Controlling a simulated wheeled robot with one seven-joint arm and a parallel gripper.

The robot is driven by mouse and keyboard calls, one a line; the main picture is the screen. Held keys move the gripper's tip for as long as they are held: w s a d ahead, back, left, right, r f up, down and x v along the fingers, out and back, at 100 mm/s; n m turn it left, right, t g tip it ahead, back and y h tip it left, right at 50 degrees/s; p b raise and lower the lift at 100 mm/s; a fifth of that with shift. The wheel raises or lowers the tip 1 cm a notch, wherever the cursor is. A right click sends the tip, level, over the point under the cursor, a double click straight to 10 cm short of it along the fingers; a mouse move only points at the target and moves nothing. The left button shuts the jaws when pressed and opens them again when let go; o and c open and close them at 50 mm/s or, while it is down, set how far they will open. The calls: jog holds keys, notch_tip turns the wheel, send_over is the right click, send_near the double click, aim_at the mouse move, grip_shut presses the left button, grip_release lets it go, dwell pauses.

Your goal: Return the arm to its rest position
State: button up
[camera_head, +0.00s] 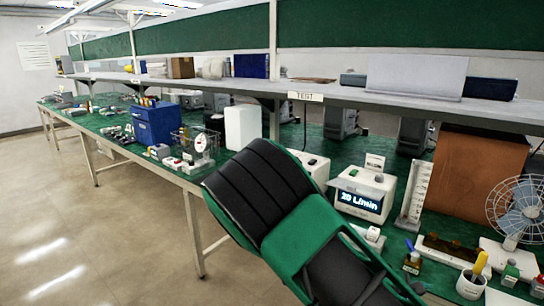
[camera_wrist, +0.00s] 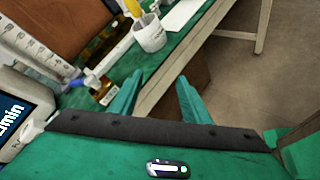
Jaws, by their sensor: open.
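My gripper (camera_wrist: 158,92) shows in the wrist view with its two green fingers spread apart and nothing between them. It hangs over the bench's front edge, with the floor beyond. My green and black arm crosses the lower middle of the head view, in front of the green bench top (camera_head: 100,122). My fingertips cannot be made out in the head view. A white pump box (camera_head: 362,194) with a lit "20 L/min" display stands right of my arm. The box's display also shows at the left edge of the wrist view (camera_wrist: 12,117).
A white cup (camera_head: 470,286) with a yellow-handled tool, a small amber bottle (camera_head: 412,264), a scaled flow meter (camera_head: 414,192) and a fan (camera_head: 522,208) stand to the right. A grey shelf (camera_head: 340,98) runs above the bench. Open floor (camera_head: 90,220) lies left.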

jog(key=s+d+r+m+g+y, duration=0.25)
jog(key=s+m+g+y, duration=0.35)
jog(key=s+m, duration=0.45)
jog(key=s+a+r+m+t+y, duration=0.2)
jog(key=s+r+m+y, duration=0.4)
jog(key=s+r+m, duration=0.4)
notch_tip(320, 180, up, 3)
jog(key=shift+s+a+r, duration=0.2)
jog(key=shift+s+a, duration=0.1)
